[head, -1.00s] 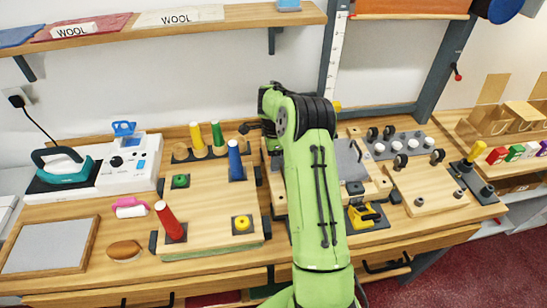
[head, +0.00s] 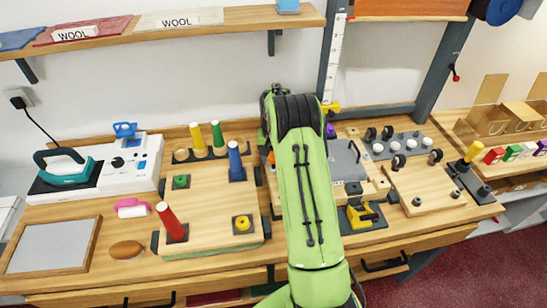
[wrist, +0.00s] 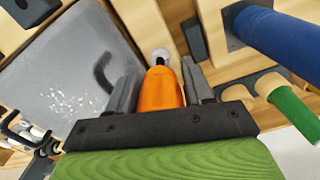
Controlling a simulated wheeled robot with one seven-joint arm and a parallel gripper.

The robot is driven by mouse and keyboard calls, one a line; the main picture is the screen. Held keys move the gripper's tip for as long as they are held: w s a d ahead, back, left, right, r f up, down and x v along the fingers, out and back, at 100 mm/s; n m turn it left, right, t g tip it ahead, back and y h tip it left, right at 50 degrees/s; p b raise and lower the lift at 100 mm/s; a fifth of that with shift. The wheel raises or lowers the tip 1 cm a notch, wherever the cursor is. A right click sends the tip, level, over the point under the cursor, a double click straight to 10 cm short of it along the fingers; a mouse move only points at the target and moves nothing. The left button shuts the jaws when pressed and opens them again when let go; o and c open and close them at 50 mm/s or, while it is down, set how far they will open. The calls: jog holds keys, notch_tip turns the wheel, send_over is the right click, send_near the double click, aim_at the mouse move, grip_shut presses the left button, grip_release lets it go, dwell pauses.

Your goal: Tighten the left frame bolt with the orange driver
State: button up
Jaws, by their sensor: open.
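In the wrist view my gripper (wrist: 160,78) is open, with one finger on each side of the orange driver (wrist: 161,92). The fingers look apart from its handle. A pale round part shows just beyond the handle; I cannot tell what it is. In the head view my gripper is hidden behind my green arm, and only a small orange patch, likely the driver (head: 271,157), shows at the arm's left edge. I cannot pick out the left frame bolt for certain.
Left of my arm is a wooden board (head: 205,212) with red, blue, green and yellow pieces. Right of it are a grey plate (head: 344,160), a yellow tool (head: 362,216) and a board with grey studs (head: 432,187). In the wrist view a blue cylinder (wrist: 280,40) stands close right.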

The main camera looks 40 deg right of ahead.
jog(key=n, duration=0.5)
jog(key=n+b, duration=0.1)
jog(key=n, duration=0.5)
jog(key=shift+n, duration=0.3)
jog(key=c, duration=0.8)
jog(key=m, duration=0.3)
jog(key=shift+r+p, duration=0.15)
jog(key=shift+p, duration=0.25)
jog(key=m, duration=1.2)
jog(key=o, duration=0.8)
